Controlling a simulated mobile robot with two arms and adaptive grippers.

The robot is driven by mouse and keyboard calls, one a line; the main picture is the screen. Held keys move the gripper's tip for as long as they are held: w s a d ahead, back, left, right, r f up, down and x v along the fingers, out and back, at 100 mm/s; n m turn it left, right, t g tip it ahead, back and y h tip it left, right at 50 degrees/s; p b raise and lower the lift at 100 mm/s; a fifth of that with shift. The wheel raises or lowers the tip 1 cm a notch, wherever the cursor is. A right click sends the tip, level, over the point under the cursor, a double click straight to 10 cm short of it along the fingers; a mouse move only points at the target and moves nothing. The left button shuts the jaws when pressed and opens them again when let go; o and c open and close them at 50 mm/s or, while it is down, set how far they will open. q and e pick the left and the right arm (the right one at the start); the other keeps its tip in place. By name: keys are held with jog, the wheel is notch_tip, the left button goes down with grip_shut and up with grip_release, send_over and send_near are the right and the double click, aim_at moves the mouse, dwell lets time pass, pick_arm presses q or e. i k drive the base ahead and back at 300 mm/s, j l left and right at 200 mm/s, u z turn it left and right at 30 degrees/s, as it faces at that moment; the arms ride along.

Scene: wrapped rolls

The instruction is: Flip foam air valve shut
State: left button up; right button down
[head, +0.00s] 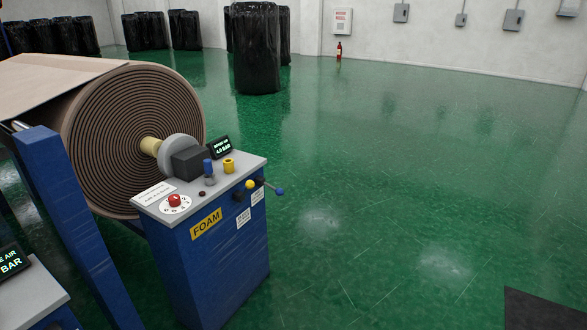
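A blue cabinet with a grey top (151,202) carries a yellow FOAM label (206,224). On its right side are small levers: one with a blue ball end (280,191) sticks out to the right, and a yellow ball (250,184) and a dark knob (239,197) sit beside it. White tags below are too small to read, so I cannot tell which lever is the air valve. A small display (222,148) on top shows a green BAR reading, seemingly 4.9. Neither of my grippers is in view.
A large brown roll (125,130) stands behind the cabinet, with a blue post (75,220) at left. A red knob (174,200) sits on the top. A second display (12,262) is at lower left. Black wrapped rolls (257,50) stand behind.

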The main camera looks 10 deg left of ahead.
aim_at(279, 192)
jog(key=i+l+u, duration=0.15)
jog(key=i+u, duration=0.3)
jog(key=i, duration=0.15)
jog(key=i+l+u, duration=0.35)
jog(key=i+u, duration=0.15)
jog(key=i+l+u, duration=0.45)
jog(key=i+l, duration=0.1)
jog(key=l, duration=0.05)
